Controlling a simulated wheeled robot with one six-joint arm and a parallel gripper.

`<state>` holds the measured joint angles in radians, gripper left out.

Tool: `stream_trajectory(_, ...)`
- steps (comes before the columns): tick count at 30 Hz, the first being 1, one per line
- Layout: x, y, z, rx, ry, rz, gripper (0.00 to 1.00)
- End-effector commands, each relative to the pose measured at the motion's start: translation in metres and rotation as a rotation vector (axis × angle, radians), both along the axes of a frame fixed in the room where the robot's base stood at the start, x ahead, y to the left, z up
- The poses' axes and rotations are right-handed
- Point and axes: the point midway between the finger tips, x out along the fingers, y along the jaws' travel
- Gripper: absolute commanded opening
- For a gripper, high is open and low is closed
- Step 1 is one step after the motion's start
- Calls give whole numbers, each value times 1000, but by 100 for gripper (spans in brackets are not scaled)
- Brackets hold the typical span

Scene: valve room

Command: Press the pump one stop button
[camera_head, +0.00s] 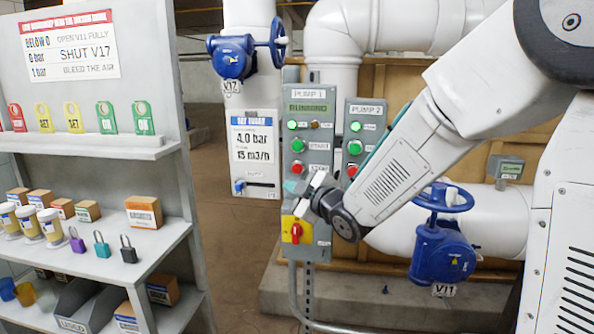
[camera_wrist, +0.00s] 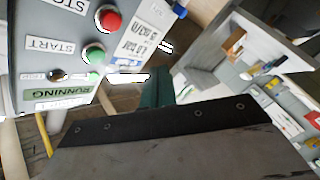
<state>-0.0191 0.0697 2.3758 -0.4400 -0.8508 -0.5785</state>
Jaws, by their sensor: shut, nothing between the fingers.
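The grey pump one panel (camera_head: 317,115) stands upright at the centre of the head view, with a green RUNNING plate at its top. Its red stop button (camera_head: 297,168) sits below the green start button (camera_head: 298,145).
The pump two panel (camera_head: 370,112) stands just right, partly behind my arm. A yellow plate with a red rotary switch (camera_head: 296,231) is below the gripper. Blue valves V17 (camera_head: 232,58) and V11 (camera_head: 441,250) are nearby. A stocked shelf unit (camera_head: 172,235) fills the left.

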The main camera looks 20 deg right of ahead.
Motion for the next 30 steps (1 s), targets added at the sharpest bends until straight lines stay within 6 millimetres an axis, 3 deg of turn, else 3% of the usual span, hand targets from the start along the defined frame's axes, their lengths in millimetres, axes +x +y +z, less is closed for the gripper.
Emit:
stream_trajectory(5,8,-4,0,1,0,-1,0)
stream_trajectory(21,70,-34,0,0,2,-2,0)
stream_trajectory(30,79,-39,0,0,2,-2,0)
